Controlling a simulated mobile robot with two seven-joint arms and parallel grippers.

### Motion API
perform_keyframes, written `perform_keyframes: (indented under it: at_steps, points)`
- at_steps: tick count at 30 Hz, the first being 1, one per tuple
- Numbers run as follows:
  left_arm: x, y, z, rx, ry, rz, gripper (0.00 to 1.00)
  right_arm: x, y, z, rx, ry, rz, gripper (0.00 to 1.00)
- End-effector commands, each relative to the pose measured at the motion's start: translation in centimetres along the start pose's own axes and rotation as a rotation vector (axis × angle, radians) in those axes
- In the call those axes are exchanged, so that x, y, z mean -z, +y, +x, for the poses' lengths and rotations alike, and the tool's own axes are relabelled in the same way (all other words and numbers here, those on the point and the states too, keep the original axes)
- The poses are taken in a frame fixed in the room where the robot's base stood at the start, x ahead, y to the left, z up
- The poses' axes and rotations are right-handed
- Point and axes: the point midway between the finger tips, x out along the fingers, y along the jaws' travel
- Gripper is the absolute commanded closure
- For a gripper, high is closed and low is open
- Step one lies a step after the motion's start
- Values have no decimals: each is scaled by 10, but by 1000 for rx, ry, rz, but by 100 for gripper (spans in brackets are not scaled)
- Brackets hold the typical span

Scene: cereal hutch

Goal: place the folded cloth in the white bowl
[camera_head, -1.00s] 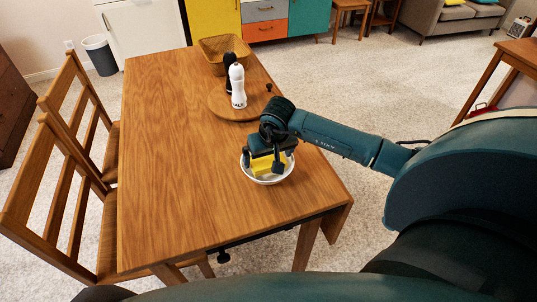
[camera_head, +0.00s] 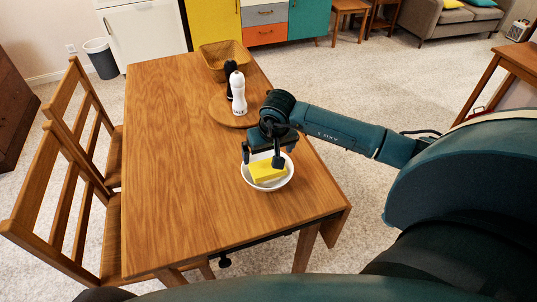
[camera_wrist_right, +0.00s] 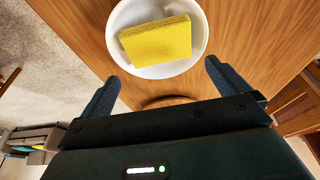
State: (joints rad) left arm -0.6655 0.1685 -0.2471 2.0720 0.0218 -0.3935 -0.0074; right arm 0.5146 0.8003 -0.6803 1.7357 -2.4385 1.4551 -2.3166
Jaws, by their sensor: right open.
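The yellow folded cloth (camera_head: 267,171) lies inside the white bowl (camera_head: 286,182), which stands near the right edge of the wooden table. In the right wrist view the cloth (camera_wrist_right: 157,40) rests within the rim of the bowl (camera_wrist_right: 165,71). My right gripper (camera_head: 262,162) is open and empty, over the far side of the bowl. In the wrist view its fingers (camera_wrist_right: 162,80) are spread wide and apart from the cloth. My left gripper is not in view.
The wooden table (camera_head: 180,150) is clear on its left and front. Behind the bowl, a round board (camera_head: 219,112) holds a white salt mill (camera_head: 238,93) and a black mill (camera_head: 229,72). A woven basket (camera_head: 223,61) stands at the back. Chairs (camera_head: 75,185) line the left side.

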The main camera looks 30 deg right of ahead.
Motion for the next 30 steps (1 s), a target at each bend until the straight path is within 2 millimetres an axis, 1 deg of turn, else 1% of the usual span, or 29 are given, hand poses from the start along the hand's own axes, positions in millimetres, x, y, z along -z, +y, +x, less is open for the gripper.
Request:
perform_keyframes:
  at_steps: [1,3,5,18,20,21,23,26,27,28,29,30]
  points:
    - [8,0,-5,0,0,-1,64,4,0,-12,-1,1,-2,0]
    - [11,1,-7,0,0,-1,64,7,0,-20,-1,3,-2,0]
    - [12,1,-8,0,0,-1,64,8,0,-24,0,1,-2,0]
    - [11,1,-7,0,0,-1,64,6,0,-22,1,-1,0,0]
    - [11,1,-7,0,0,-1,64,4,-3,-21,13,-6,7,0]
    - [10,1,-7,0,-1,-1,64,1,-8,-20,33,-16,21,0]
    - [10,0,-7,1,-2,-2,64,-10,-22,-16,93,-44,63,0]
    - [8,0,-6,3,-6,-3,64,-41,-66,-11,272,-145,208,0]
    - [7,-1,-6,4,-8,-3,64,-57,-89,-12,366,-211,300,0]
    - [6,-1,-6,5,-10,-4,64,-70,-107,-14,441,-270,382,0]
    - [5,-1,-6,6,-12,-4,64,-82,-126,-19,518,-340,476,0]
    - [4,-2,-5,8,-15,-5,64,-99,-151,-28,623,-451,619,0]
